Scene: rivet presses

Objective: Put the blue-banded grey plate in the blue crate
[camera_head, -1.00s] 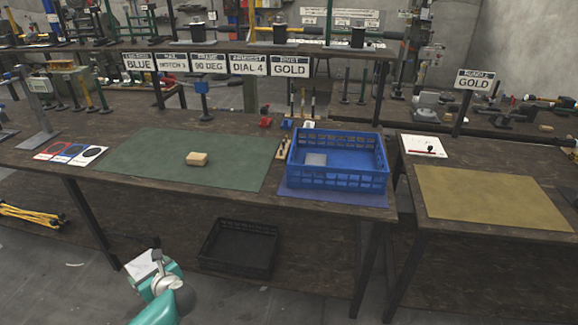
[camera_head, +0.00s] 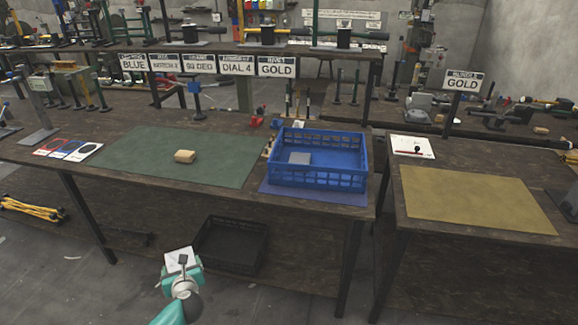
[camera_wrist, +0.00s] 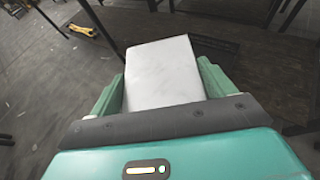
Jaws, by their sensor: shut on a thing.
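The blue crate (camera_head: 318,180) stands on a blue mat at the right end of the wooden bench. A flat grey plate (camera_head: 299,158) lies inside it, on the left of its floor. My gripper (camera_head: 182,264) is low in front of the bench, below the bench top and left of the crate. In the wrist view my gripper (camera_wrist: 165,85) is shut on a pale grey plate (camera_wrist: 162,70), which sticks out between the green fingers. No blue band shows on the side of either plate that I see.
A tan block (camera_head: 185,156) lies on the green mat (camera_head: 135,160) left of the crate. A black crate (camera_head: 232,245) sits on the floor under the bench. A second bench with a yellow mat (camera_head: 480,200) is at right, past a gap.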

